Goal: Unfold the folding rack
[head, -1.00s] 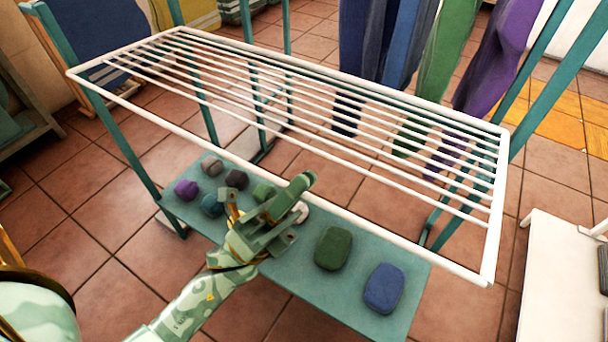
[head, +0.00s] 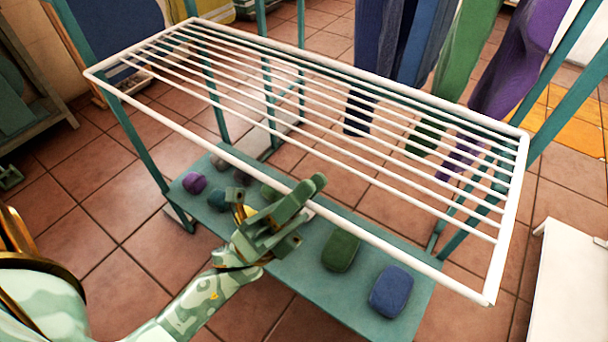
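The folding rack (head: 412,258) is a white frame with several thin parallel bars, between teal posts in the middle of the head view. Its panel is swung out from the posts and lies close to level, its front rail nearest me. My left gripper (head: 308,210) is at the middle of this front rail. One finger overlaps the rail from above and the other is below it, with a gap showing between the fingertips. I cannot tell for sure whether the fingers touch the rail. My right gripper is not in view.
A teal shelf (head: 300,268) below the rack carries several soap-like blocks, among them a green one (head: 341,250) and a blue one (head: 391,291). Coloured cloths (head: 465,50) hang behind. A white bench (head: 565,285) stands at right. Tiled floor is open at left.

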